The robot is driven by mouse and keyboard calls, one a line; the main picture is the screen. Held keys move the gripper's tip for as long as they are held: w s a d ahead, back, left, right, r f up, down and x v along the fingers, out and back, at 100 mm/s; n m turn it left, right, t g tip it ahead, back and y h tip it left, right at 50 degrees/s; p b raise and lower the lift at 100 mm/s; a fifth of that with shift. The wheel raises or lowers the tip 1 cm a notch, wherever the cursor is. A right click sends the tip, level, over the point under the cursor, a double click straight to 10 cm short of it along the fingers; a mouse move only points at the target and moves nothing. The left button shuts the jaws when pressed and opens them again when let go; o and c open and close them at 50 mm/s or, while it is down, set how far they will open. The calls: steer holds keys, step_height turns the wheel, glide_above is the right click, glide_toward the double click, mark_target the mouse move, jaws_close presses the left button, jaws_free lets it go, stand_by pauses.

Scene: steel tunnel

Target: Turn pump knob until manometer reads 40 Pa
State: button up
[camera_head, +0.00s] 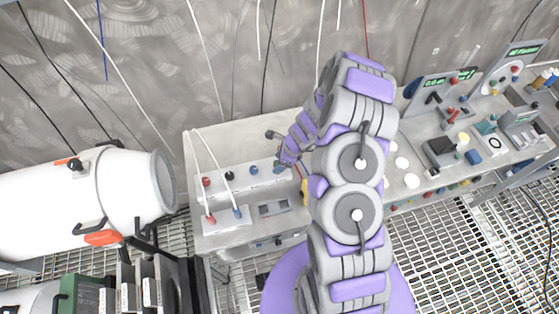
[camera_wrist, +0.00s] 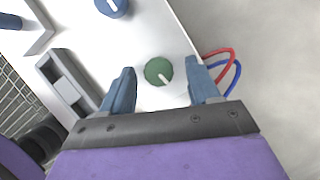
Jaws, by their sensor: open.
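In the wrist view a round green knob (camera_wrist: 158,71) with a white pointer mark sits on a white panel (camera_wrist: 165,32). My gripper (camera_wrist: 160,66) is open, with one blue-grey finger on either side of the knob and a gap to each. No contact with the knob shows. In the head view my gripper (camera_head: 284,158) is over the right end of a white instrument box (camera_head: 245,190); my arm hides part of that area. A small display unit (camera_head: 436,83) with green digits stands at the right; I cannot tell for sure that it is the manometer.
A blue knob (camera_wrist: 113,7) sits farther up the panel. Red wire (camera_wrist: 219,52) and blue wire (camera_wrist: 236,77) loop off its right edge. A large white cylinder (camera_head: 85,195) lies at the left. More instruments and a larger display unit (camera_head: 512,68) stand at the right.

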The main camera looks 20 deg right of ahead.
steer(key=p+v, duration=0.2)
steer(key=v, duration=1.5)
steer(key=shift+d, duration=0.15)
steer(key=shift+r, duration=0.1)
steer(key=s+a+r+n+g+b, duration=0.2)
steer(key=s+a+r+n+b, duration=0.2)
steer(key=s+a+r+n, duration=0.7)
steer(key=s+d+r+n+h+b, duration=0.2)
steer(key=s+n, duration=0.4)
steer(key=s, duration=0.4)
steer(key=s+d+r+n+g+h+b, duration=0.1)
steer(key=s+n, duration=0.4)
steer(key=s, duration=0.5)
steer(key=shift+s+d+r+n+g+h+b, duration=0.3)
steer(key=shift+d+r+n+h+b, duration=0.1)
steer(key=shift+d+r+h+b, duration=0.15)
steer(key=shift+w+a+f, duration=0.1)
steer(key=shift+f, duration=0.05)
